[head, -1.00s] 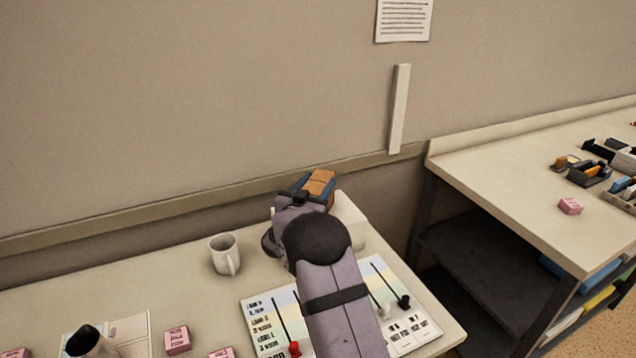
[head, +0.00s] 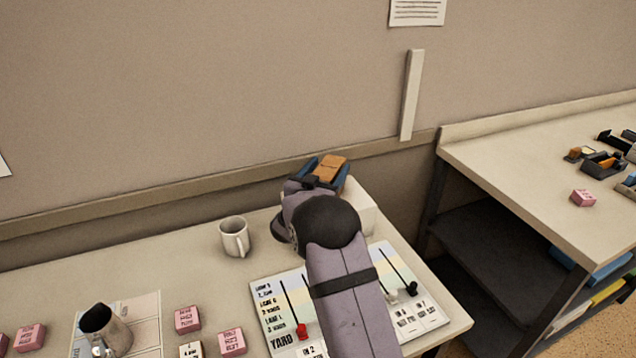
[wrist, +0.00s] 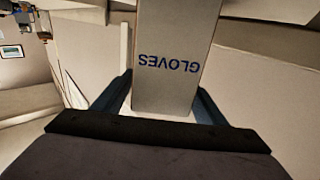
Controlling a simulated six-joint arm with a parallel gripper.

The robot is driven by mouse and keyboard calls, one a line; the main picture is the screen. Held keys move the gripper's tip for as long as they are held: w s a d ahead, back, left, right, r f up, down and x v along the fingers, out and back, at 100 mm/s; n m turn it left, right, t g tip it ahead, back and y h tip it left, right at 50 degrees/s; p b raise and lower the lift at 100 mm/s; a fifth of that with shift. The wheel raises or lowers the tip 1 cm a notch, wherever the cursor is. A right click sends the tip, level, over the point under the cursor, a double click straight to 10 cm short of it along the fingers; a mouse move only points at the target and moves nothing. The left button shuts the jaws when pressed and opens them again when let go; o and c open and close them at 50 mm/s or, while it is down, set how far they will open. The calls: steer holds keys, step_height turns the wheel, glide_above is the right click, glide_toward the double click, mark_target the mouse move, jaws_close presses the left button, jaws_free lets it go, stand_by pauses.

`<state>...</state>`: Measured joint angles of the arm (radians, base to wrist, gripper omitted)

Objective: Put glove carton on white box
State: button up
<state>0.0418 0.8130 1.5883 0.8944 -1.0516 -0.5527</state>
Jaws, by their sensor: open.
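The glove carton shows in the wrist view (wrist: 168,70) as a grey-white box face with upside-down blue "GLOVES" lettering. In the head view its orange-brown top (head: 330,168) shows between my blue fingers. My gripper (head: 328,172) is open, with one finger on each side of the carton. The white box (head: 361,212) is at the back right corner of the near table, partly hidden by my arm. The carton appears upright on or just over the white box; my wrist hides where they meet.
A white mug (head: 234,236) stands left of my arm. A slider panel (head: 425,305) lies under my forearm. A metal jug (head: 105,330) and several pink blocks (head: 187,319) are at front left. A second table (head: 540,165) stands to the right, across a gap.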

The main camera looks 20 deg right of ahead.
steer(key=b+v, duration=0.2)
steer(key=v, duration=0.9)
steer(key=shift+s+a, duration=0.2)
steer(key=shift+a, duration=0.05)
steer(key=s+a+f+n+g+y+p, duration=0.2)
steer(key=s+a+f+n+y, duration=0.15)
steer(key=a+y, duration=0.3)
steer(key=s+a+f+n+g+y+p, duration=0.1)
steer(key=s+a+f+n+y+p, duration=0.15)
steer(key=s+a+y, duration=0.35)
steer(key=s+d+f+n+g+p, duration=0.1)
steer(key=s+g, duration=0.8)
steer(key=s, duration=1.6)
step_height(320, 180, down, 2)
steer(key=shift+f+n+g+p, duration=0.1)
steer(key=shift+n+g+p, duration=0.4)
steer(key=shift+n, duration=0.5)
